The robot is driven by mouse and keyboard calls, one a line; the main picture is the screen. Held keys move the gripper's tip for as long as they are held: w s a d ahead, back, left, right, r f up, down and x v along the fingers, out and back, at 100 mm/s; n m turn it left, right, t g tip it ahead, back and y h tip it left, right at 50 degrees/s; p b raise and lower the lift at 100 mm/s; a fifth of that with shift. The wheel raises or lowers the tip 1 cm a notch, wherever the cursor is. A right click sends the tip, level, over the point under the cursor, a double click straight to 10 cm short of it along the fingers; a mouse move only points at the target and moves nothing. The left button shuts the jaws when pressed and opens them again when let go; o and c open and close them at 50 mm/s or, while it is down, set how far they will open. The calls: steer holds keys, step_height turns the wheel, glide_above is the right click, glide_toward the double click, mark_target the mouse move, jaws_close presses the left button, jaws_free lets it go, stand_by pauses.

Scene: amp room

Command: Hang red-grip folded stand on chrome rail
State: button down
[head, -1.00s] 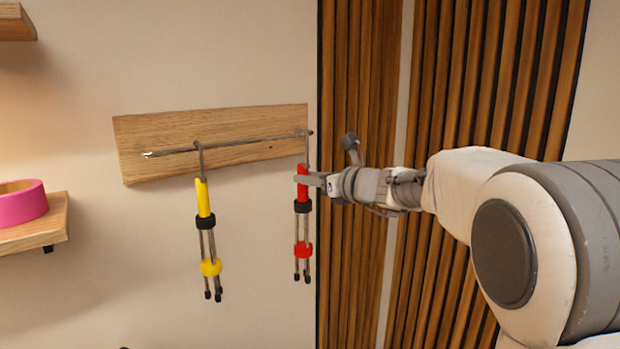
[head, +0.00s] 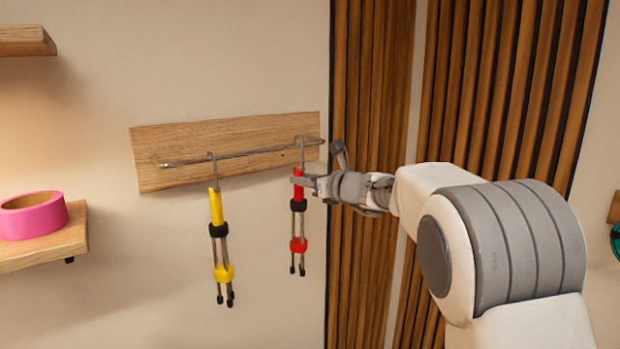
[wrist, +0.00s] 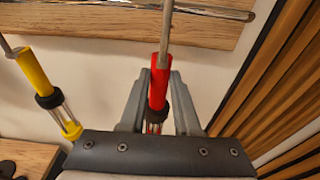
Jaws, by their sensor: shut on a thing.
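The chrome rail (head: 250,152) runs along a wooden board on the wall. The red-grip folded stand (head: 298,192) hangs upright, legs down, its hook top at the rail's height near the right end. I cannot tell whether the hook is over the rail or just in front of it. My gripper (head: 298,181) is shut on the red grip from the right. In the wrist view, the red grip (wrist: 159,82) is between my two fingers (wrist: 158,92), and its rod rises across the board. The stand's lower part is partly hidden there by my gripper.
A yellow-grip folded stand (head: 216,205) hangs on the rail to the left, apart from the red one. A wooden shelf (head: 50,250) with a pink ring (head: 35,216) is at far left. Slatted wood panels (head: 370,90) stand right of the board. Bare rail lies between the stands.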

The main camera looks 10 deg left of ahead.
mark_target(301, 188)
steer(key=shift+r+p+x, duration=0.15)
steer(key=shift+p+x, duration=0.25)
steer(key=shift+x, duration=0.25)
steer(key=shift+r+p+x, duration=0.15)
steer(key=shift+p+x, duration=0.2)
steer(key=shift+x, duration=0.3)
steer(key=shift+a+f+b, duration=0.1)
steer(key=shift+f+b, duration=0.8)
steer(key=shift+f, duration=0.05)
steer(key=shift+f+b, duration=0.45)
steer(key=shift+f, duration=0.05)
